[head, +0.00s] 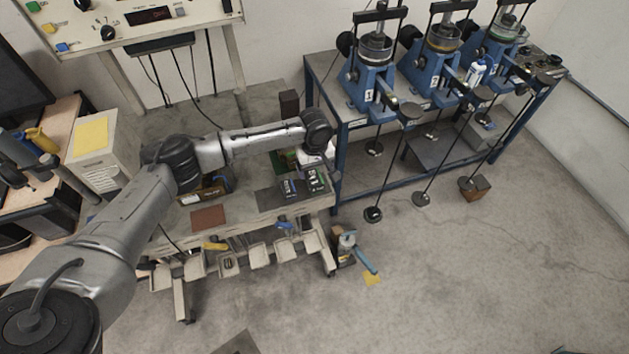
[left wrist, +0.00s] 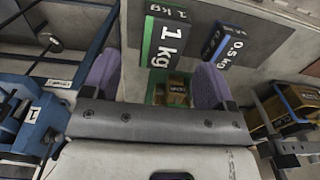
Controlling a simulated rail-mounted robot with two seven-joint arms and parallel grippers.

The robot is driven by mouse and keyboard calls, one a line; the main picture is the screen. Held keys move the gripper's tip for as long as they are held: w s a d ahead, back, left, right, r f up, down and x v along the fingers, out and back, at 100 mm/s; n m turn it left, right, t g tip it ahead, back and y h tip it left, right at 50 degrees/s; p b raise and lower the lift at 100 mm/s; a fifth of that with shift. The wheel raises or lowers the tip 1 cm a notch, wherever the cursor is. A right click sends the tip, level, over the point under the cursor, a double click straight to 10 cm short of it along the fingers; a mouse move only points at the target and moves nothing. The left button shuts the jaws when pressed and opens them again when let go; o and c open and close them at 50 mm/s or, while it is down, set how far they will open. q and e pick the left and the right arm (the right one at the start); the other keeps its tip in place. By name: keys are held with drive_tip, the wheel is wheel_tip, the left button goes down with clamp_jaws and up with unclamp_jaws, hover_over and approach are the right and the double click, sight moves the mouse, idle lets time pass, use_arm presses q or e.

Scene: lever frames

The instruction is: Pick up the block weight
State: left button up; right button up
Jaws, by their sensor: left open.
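A dark block weight (left wrist: 168,42) marked "1 kg", with a green stripe, shows in the left wrist view. In the head view it is the small dark block (head: 317,181) near the right end of the workbench. A second dark block (left wrist: 232,46), marked "0.5 kg" with a blue stripe, lies beside it; the head view shows it just to the left (head: 290,187). My left gripper (left wrist: 155,80) is open and empty. Its two purple-grey fingers stand apart, with the 1 kg block ahead of them and not touched. In the head view the fingers are mostly hidden by the wrist. My right gripper is not in view.
A green tray (left wrist: 158,92) with a brown box (left wrist: 178,90) shows between the fingers. The workbench (head: 262,212) has small bins along its front. A blue-framed table (head: 338,180) with several blue lever machines (head: 372,85) stands to the right. The front floor is mostly clear.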

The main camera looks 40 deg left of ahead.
sight(315, 177)
use_arm(q)
drive_tip(key=shift+s+f, duration=0.15)
drive_tip(key=shift+f, duration=2.95)
drive_tip(key=shift+c, duration=0.3)
clamp_jaws()
drive_tip(key=shift+r, duration=0.15)
